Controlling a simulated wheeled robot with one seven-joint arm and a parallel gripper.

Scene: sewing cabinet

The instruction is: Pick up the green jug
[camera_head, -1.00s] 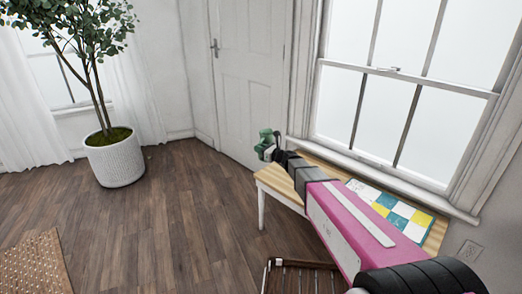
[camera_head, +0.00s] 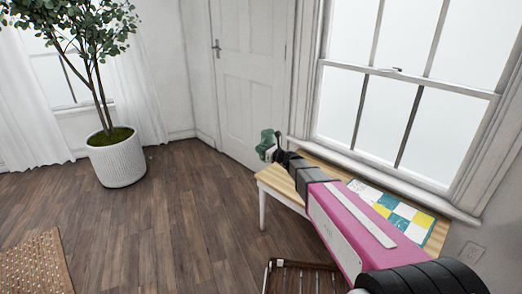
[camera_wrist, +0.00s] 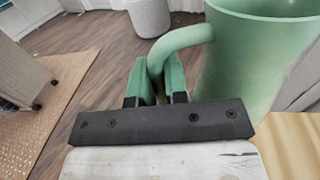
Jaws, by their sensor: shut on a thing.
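The green jug (camera_head: 268,138) is at the end of my outstretched arm in the head view, by the far left end of the wooden table. In the wrist view the jug (camera_wrist: 255,60) fills the upper right, with its rim and open top showing and its curved handle reaching left. My gripper (camera_wrist: 158,85), with green finger pads, is shut on the jug's handle. In the head view the jug looks above the tabletop level; its base is hidden in the wrist view.
The wooden table (camera_head: 276,183) stands under the window and carries a colourful patchwork piece (camera_head: 396,211). A slatted brown seat (camera_head: 300,278) is in front. A potted plant (camera_head: 118,160) stands left on open wood floor, near a woven rug (camera_head: 38,262).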

